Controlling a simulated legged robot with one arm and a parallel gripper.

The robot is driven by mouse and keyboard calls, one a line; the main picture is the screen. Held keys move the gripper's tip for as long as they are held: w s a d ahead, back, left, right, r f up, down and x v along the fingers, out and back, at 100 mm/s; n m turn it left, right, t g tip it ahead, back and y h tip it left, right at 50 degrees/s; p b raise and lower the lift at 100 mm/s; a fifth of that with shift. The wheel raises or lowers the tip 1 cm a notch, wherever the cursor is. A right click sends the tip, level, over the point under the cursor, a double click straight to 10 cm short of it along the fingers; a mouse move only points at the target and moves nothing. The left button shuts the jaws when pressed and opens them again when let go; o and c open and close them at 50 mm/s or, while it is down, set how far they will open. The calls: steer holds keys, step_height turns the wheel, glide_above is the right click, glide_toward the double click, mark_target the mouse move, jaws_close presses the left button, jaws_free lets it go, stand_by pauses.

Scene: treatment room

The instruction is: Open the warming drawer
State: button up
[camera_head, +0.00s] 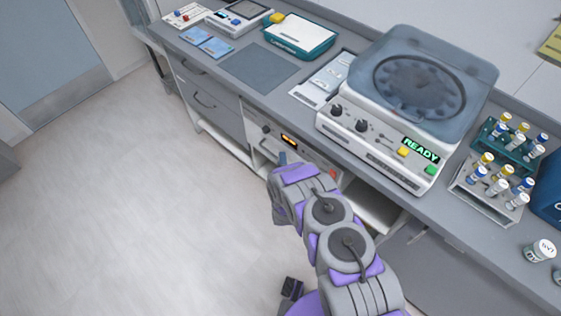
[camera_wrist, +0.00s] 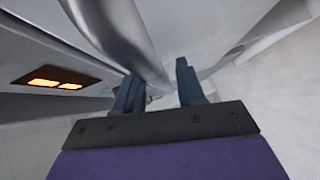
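The warming drawer (camera_head: 257,130) is a light front under the counter, with a dark knob and a lit orange display (camera_head: 289,140). It looks shut, but my arm hides its right part. In the wrist view the orange display (camera_wrist: 55,83) glows at the left. A thick silver handle bar (camera_wrist: 118,35) comes down from the top, its end close to my fingers. My gripper (camera_wrist: 160,92) is open, fingers apart, with the bar's end at the gap. I cannot tell whether they touch. In the head view my gripper (camera_head: 283,158) is at the drawer front.
A centrifuge (camera_head: 415,85) with a READY display stands on the counter (camera_head: 335,127) above. Vial racks (camera_head: 490,202) are at the right. Grey drawers (camera_head: 208,100) are to the left, and an open shelf (camera_head: 367,208) is to the right. The floor (camera_head: 130,220) in front is clear.

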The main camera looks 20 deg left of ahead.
steer(key=shift+w+a+f, duration=0.15)
steer(key=shift+w+a, duration=0.15)
steer(key=shift+a, duration=0.1)
steer(key=shift+a+f, duration=0.25)
steer(key=shift+a, duration=0.45)
steer(key=shift+d+r, duration=0.2)
steer(key=shift+d, duration=0.5)
steer(key=c, duration=0.6)
jaws_close()
steer(key=shift+a, duration=0.25)
